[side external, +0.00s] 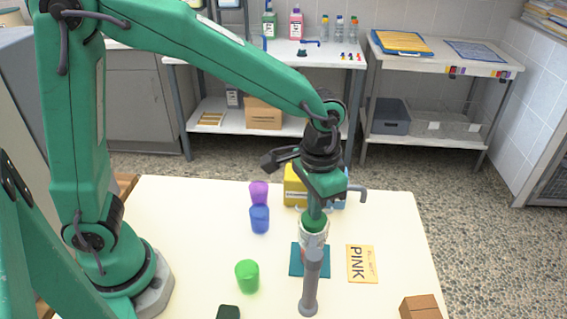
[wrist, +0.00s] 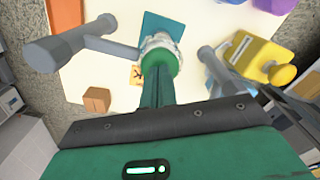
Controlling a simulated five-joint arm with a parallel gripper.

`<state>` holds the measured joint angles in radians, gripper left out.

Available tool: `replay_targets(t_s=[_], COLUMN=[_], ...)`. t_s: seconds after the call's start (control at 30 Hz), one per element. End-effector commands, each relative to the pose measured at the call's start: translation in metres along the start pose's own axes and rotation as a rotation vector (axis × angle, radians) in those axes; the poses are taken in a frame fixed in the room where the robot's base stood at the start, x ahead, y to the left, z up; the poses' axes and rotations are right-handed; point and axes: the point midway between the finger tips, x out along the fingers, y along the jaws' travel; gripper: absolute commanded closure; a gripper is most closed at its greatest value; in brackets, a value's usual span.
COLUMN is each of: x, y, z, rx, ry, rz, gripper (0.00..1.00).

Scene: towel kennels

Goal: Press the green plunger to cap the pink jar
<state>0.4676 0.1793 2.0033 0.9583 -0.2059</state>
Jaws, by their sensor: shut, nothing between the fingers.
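My gripper (side external: 315,212) is shut and points down in the side view. Its tip is at the green plunger (side external: 313,223), seemingly touching it, though the exact contact is hard to see. The plunger sits in a clear, whitish ring (side external: 302,236), behind the top of a grey post (side external: 310,285). In the wrist view, the shut green fingers (wrist: 160,95) run up to the clear ring (wrist: 158,42). A teal square mat (side external: 297,262) lies below. The pink jar is mostly hidden behind the post and ring; only a trace of pink shows. An orange card (side external: 362,263) reading PINK lies beside the mat.
Purple (side external: 258,190), blue (side external: 260,219) and green (side external: 247,276) cups stand to the left. A yellow box (side external: 294,187) is behind the gripper. A brown block (side external: 420,308) and a dark object (side external: 228,313) are at the front. The table's right rear is mostly clear.

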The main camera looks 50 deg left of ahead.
Motion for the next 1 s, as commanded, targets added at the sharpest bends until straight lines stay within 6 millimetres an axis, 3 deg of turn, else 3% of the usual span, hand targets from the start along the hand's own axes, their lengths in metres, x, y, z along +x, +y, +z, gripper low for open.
replay_targets(t_s=[0.43, 1.0], x=[0.002, -0.021], y=[0.0, 0.0], z=[0.0, 0.0], rx=[0.0, 0.0], ry=[-0.002, -0.001], rz=[0.0, 0.0], gripper=[1.0, 1.0])
